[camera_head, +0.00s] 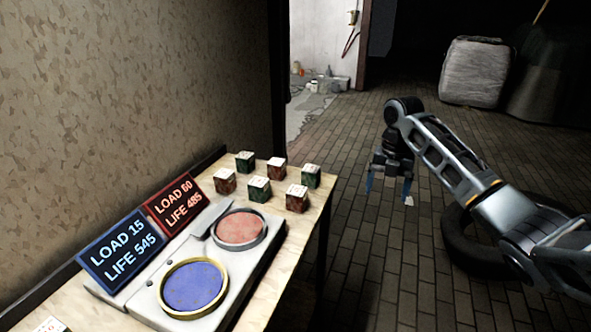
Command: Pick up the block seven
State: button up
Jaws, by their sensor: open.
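Several small cubes stand at the far end of the wooden table, and I cannot tell which is block seven because the marks on their white tops are too small to read. The back row has a green block (245,162), a red block (276,169) and a green block (311,176). The front row has a red block (225,181), a green block (259,189) and a red block (297,199). Another white-topped block (50,325) is cut off at the bottom left. My gripper (389,192) is open, points down and appears right of the table, apart from the blocks.
The table (318,205) holds a grey device with a red round pad (241,228) and a blue round pad (192,286). Two signs, blue (121,250) and red (175,204), stand behind it. A tyre (462,250) lies on the otherwise largely clear floor.

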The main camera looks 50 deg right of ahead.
aim_at(310, 175)
jog(key=i, duration=0.9)
